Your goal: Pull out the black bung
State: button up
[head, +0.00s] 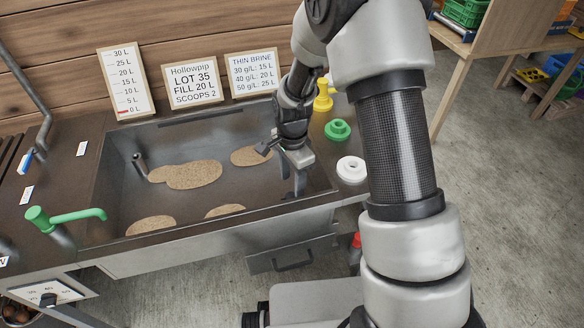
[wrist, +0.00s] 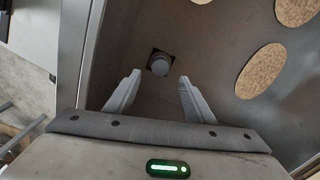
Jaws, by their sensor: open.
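A round dark grey knob (wrist: 160,64), which looks like the black bung, sits at a dark square recess in the floor of the metal trough (head: 232,122). I cannot pick it out in the head view, where my gripper covers that part of the trough. My gripper (head: 300,188) points down into the trough's right end. In the wrist view my gripper (wrist: 159,80) is open, its two fingers apart and nothing between them. The knob shows just beyond the fingertips, roughly centred between them; I cannot tell the height gap.
Several tan patches (head: 194,175) lie on the trough floor. A short grey pipe (head: 140,164) stands at its left. Yellow (head: 323,98), green (head: 337,130) and white (head: 352,170) fittings stand along the right rim. A green tap (head: 66,218) is at front left. Signs (head: 192,81) stand behind.

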aim_at(292, 196)
notch_tip(292, 196, down, 7)
jog(key=shift+f+b, duration=0.1)
jog(key=shift+b, duration=0.45)
jog(key=shift+c, duration=0.4)
grip_shut()
jog(key=shift+r+p, duration=0.35)
jog(key=shift+r, duration=0.3)
jog(key=c, duration=0.6)
grip_release()
jog(key=shift+c, duration=0.2)
grip_shut()
jog(key=shift+r+p, duration=1.2)
jog(key=shift+r, duration=0.8)
